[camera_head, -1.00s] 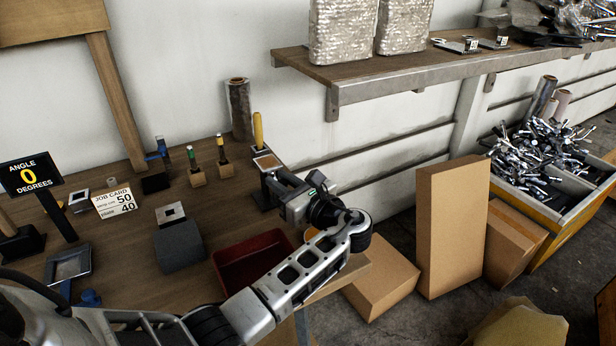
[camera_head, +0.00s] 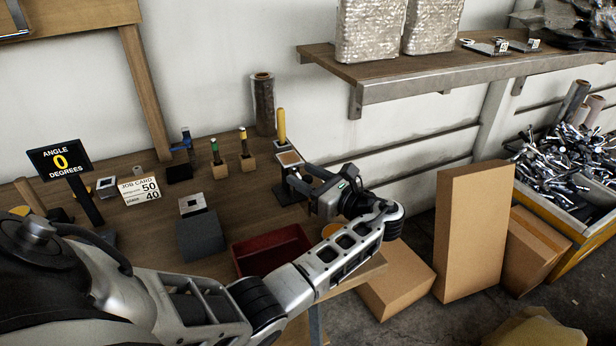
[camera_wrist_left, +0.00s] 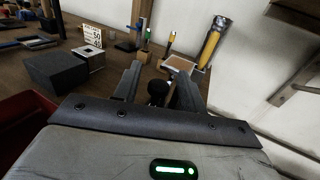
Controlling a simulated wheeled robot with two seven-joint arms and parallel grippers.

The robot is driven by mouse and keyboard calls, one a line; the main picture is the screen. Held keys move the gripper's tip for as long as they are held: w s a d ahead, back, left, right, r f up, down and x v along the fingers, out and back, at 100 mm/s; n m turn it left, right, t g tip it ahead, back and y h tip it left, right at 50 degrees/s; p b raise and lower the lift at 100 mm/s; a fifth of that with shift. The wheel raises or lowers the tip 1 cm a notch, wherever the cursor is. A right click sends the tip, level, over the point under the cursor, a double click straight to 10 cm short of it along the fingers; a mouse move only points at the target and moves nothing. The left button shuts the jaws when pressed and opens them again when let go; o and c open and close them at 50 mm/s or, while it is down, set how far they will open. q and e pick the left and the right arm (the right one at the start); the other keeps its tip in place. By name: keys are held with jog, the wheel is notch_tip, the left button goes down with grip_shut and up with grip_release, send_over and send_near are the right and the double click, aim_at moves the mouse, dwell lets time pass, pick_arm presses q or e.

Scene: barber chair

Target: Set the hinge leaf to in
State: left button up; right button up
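My left gripper (camera_head: 302,182) reaches from the left arm to a small dark stand (camera_head: 283,192) with a copper-coloured square top (camera_head: 289,158), at the right end of the bench. In the left wrist view the two fingers (camera_wrist_left: 157,82) are apart. A round dark knob (camera_wrist_left: 157,94) shows between them, with visible space around it. The copper-topped stand lies just beyond the fingers in that view (camera_wrist_left: 182,65). I cannot tell for sure which part is the hinge leaf. My right gripper is not in view.
A grey block (camera_head: 200,238) with a metal square (camera_head: 192,204) and a red bin (camera_head: 270,250) stand nearby. A yellow handle (camera_head: 281,125) rises behind the stand. A sign (camera_head: 60,161) reads angle 0 degrees, beside a job card (camera_head: 139,190). Cardboard boxes (camera_head: 472,235) stand right of the bench.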

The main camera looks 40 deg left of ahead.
pick_arm(q)
jog(key=shift+d, duration=0.15)
jog(key=d+b, duration=0.2)
jog(key=d, duration=1.3)
jog(key=shift+s+d, duration=0.35)
jog(key=shift+s, duration=0.1)
